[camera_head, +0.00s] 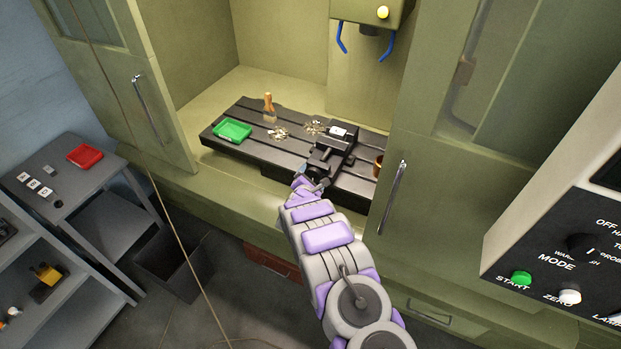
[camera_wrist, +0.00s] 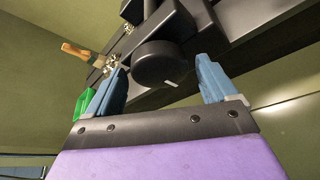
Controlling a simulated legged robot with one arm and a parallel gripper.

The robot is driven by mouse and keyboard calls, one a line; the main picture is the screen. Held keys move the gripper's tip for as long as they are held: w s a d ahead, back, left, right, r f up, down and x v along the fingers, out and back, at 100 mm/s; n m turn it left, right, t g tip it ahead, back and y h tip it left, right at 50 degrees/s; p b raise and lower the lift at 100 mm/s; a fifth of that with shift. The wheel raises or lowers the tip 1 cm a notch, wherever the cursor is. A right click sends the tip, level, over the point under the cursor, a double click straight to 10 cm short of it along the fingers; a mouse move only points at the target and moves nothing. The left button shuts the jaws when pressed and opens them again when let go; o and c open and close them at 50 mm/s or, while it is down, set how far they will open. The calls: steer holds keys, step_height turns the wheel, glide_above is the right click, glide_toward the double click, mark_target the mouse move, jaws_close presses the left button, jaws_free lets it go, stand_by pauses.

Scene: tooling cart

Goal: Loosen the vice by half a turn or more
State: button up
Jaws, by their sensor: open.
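The dark vice (camera_head: 330,154) is mounted on the slotted black machine table (camera_head: 262,148) inside the open green enclosure. A small white-topped block (camera_head: 338,131) sits at its jaws. In the wrist view, the vice's round dark knob (camera_wrist: 153,62) faces me and carries a short white mark near its lower right edge. My gripper (camera_wrist: 161,66) is open. Its two blue fingers stand left and right of the knob, with visible gaps in the picture. In the head view my gripper (camera_head: 312,182) is at the front of the vice and partly hides the knob.
A green tray (camera_head: 232,130), an upright brush (camera_head: 269,108) and metal chips (camera_head: 277,133) lie on the table left of the vice. A copper-coloured cup (camera_head: 378,166) stands right. Enclosure doors (camera_head: 127,80) flank the opening. The machine head (camera_head: 370,12) hangs above. A control panel (camera_head: 560,260) is at right.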

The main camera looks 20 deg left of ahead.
steer(key=shift+d+r, duration=0.15)
steer(key=shift+d, duration=0.05)
steer(key=shift+s+d+r, duration=0.15)
steer(key=shift+s+r, duration=0.1)
steer(key=shift+s, duration=0.35)
steer(key=v, duration=1.5)
steer(key=shift+s, duration=0.45)
